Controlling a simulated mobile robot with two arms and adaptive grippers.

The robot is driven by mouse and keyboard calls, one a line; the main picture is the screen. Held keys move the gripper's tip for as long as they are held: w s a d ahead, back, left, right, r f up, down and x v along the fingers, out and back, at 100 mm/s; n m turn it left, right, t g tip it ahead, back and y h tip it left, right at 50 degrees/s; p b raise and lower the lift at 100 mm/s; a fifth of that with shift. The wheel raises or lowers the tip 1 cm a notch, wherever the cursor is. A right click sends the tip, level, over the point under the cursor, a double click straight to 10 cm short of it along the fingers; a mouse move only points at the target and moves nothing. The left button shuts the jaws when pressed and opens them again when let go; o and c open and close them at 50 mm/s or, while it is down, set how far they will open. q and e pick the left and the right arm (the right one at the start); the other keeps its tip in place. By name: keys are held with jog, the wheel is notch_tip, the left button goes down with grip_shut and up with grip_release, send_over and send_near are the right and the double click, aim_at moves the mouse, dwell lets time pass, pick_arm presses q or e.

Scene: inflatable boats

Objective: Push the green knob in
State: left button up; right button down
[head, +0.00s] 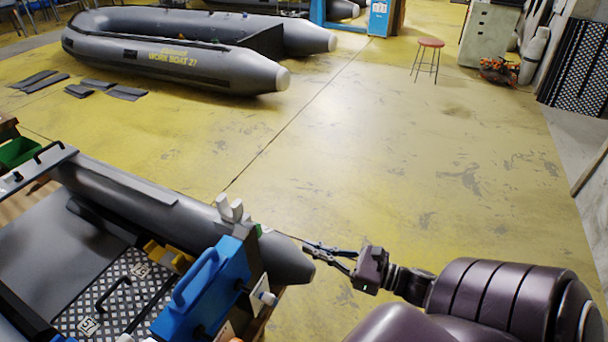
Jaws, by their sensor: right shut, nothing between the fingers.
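My right gripper (308,247) comes in from the right, shut and empty. Its fingertips point left, close to the grey cone end (287,262) of the near boat's tube. I cannot tell from this view whether they touch it. A very small greenish spot (259,229) shows beside the white clamp-like part at the top of the blue unit (215,285). It may be the green knob, but it is too small to tell. My left gripper is not in view.
The near grey boat (150,197) fills the lower left. A green bin (18,151) is at the left edge. Another grey boat (180,62) and a red stool (430,43) stand farther back.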

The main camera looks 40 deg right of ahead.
jog(key=b, duration=0.2)
send_near(261, 228)
jog(key=x, duration=0.5)
jog(key=shift+w+a, duration=0.1)
jog(key=shift+w, duration=0.1)
jog(key=shift+w+a, duration=0.25)
jog(key=shift+w, duration=0.35)
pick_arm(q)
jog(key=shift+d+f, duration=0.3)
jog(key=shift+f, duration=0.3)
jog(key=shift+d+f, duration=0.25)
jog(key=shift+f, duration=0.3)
pick_arm(e)
jog(key=shift+w+a, duration=0.1)
jog(key=shift+b+x, duration=0.55)
jog(key=shift+x, duration=0.45)
jog(key=shift+w+a, duration=0.1)
jog(key=shift+w, duration=0.2)
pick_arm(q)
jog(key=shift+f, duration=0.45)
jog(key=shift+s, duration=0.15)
pick_arm(e)
jog(key=shift+s, duration=0.1)
